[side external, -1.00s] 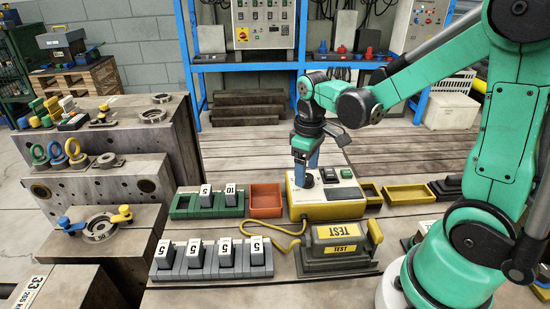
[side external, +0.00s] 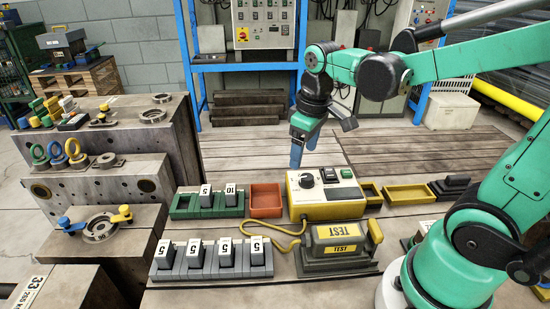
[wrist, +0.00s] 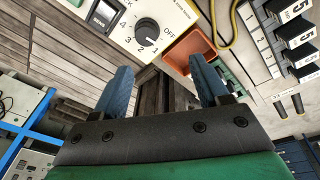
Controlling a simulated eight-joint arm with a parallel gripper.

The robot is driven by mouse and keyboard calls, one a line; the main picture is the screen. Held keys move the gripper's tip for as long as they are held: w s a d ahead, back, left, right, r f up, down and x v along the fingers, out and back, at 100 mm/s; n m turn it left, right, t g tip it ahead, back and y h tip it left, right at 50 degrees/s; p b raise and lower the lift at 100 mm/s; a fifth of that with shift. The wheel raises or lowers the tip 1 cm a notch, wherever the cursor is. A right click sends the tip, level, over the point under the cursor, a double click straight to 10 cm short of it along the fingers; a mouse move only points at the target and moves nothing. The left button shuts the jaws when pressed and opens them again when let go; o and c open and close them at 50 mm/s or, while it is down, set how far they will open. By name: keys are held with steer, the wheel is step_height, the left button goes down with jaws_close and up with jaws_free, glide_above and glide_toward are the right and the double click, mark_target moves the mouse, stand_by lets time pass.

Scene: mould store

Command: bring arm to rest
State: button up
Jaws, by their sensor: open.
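My green arm reaches in from the right in the side external view. My gripper (side external: 303,148) has blue fingers pointing down and hangs in the air above and behind the yellow-and-cream control box (side external: 325,196). In the wrist view my gripper (wrist: 158,86) shows two blue fingers spread apart with nothing between them. The fingers are clear of the box.
Left of the box are an orange tray (side external: 266,200) and a green holder (side external: 184,207). A grey holder (side external: 196,274) with blocks marked 5 and a TEST block (side external: 338,240) stand in front. Yellow trays (side external: 408,194) lie to the right. Steel mould blocks (side external: 105,170) stand at left.

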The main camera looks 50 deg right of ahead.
steer(key=s+a+r+m+t, duration=0.1)
steer(key=a+t, duration=0.4)
steer(key=shift+s+a+r+m+y, duration=0.2)
steer(key=shift+s+a+m+y, duration=0.1)
steer(key=shift+s+a, duration=0.1)
